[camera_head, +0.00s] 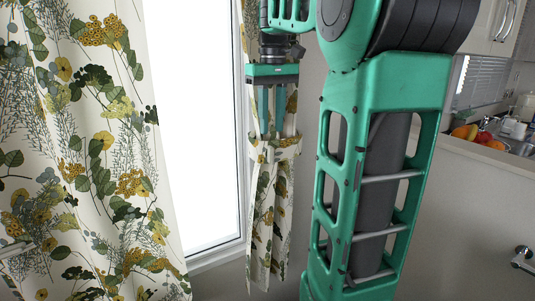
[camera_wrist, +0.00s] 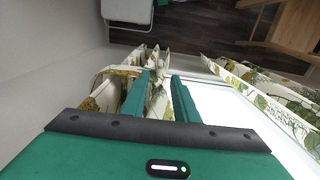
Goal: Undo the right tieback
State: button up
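The right curtain (camera_head: 265,205) is cream with a leaf-and-flower print and hangs gathered into a narrow bundle at the window's right edge. Its tieback (camera_head: 285,145), a band in the same print, goes around the bundle. My gripper (camera_head: 275,128) points down at the bundle from above, its tips close to the tieback. In the wrist view, the two teal fingers (camera_wrist: 159,75) are apart, with curtain folds between and beside them. A curved band of the printed cloth, apparently the tieback (camera_wrist: 108,74), shows left of the fingers. Its fastening cannot be made out, nor can contact with the fingers.
The left curtain (camera_head: 85,150) hangs wide at the left of the bright window (camera_head: 195,110). A counter (camera_head: 495,160) with fruit and a sink stands at the far right. The wrist view shows dark floor (camera_wrist: 205,35) and a wooden piece of furniture (camera_wrist: 292,25) below.

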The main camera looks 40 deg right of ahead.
aim_at(271, 147)
notch_tip(271, 147, down, 9)
jog(key=shift+r, duration=0.1)
dwell(0.3)
grip_shut()
dwell(1.4)
